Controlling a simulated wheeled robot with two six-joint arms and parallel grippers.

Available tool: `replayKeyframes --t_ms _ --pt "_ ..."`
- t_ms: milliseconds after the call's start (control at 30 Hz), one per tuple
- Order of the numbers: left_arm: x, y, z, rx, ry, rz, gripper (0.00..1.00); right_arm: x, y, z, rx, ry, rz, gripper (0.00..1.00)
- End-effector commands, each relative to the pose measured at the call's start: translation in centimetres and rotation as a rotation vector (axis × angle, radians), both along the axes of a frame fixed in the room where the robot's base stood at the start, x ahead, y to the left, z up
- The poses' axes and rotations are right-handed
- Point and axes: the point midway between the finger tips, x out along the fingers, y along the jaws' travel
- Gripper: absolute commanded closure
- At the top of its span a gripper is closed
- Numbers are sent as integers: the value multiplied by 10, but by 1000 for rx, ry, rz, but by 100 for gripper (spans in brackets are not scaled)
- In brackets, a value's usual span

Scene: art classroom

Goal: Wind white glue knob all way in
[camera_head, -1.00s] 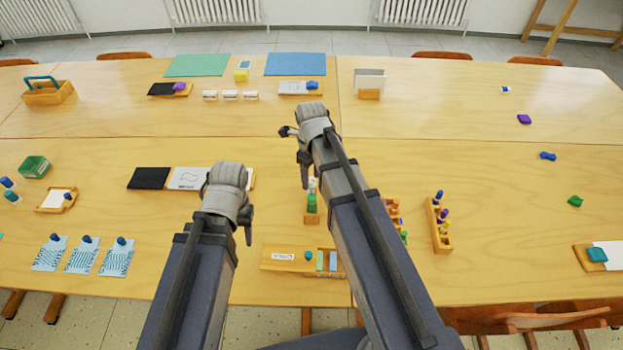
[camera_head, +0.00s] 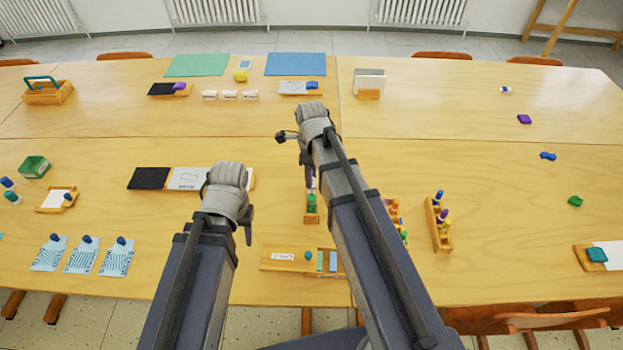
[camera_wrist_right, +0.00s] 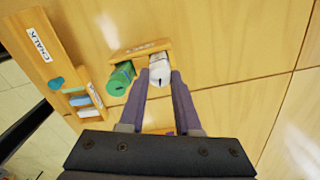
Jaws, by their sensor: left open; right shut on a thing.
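The white glue stick (camera_wrist_right: 160,68) stands beside a green one (camera_wrist_right: 120,79) in a small labelled wooden holder (camera_wrist_right: 138,49) in the right wrist view. My right gripper (camera_wrist_right: 161,80) has its two fingers on either side of the white knob and is shut on it. How far the knob is wound in cannot be told. In the head view the green stick (camera_head: 312,201) shows in the holder (camera_head: 312,218), and the white one is mostly hidden behind my right gripper (camera_head: 307,180). My left gripper (camera_head: 248,230) is open and empty, over the table to the left.
A wooden chalk box (camera_head: 290,259) lies in front of the holder. A wooden rack with coloured pieces (camera_head: 439,226) stands to the right. A black pad (camera_head: 149,178) and a drawing card (camera_head: 188,179) lie to the left.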

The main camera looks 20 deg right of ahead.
Motion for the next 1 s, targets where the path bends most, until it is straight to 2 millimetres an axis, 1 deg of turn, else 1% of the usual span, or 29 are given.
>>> replayKeyframes --t_ms 300,400,500,600,833,867,1000 --pt "0 0 0 0 0 0 50 0 0 0 1 0 455 90" --pt "0 0 0 0 0 0 50 0 0 0 1 0 584 90" --pt "0 0 0 0 0 0 50 0 0 0 1 0 676 90" --pt "0 0 0 0 0 0 50 0 0 0 1 0 721 90" --pt "0 0 0 0 0 0 50 0 0 0 1 0 728 90" --pt "0 0 0 0 0 0 50 0 0 0 1 0 727 66" --pt "0 0 0 0 0 0 50 0 0 0 1 0 726 50"
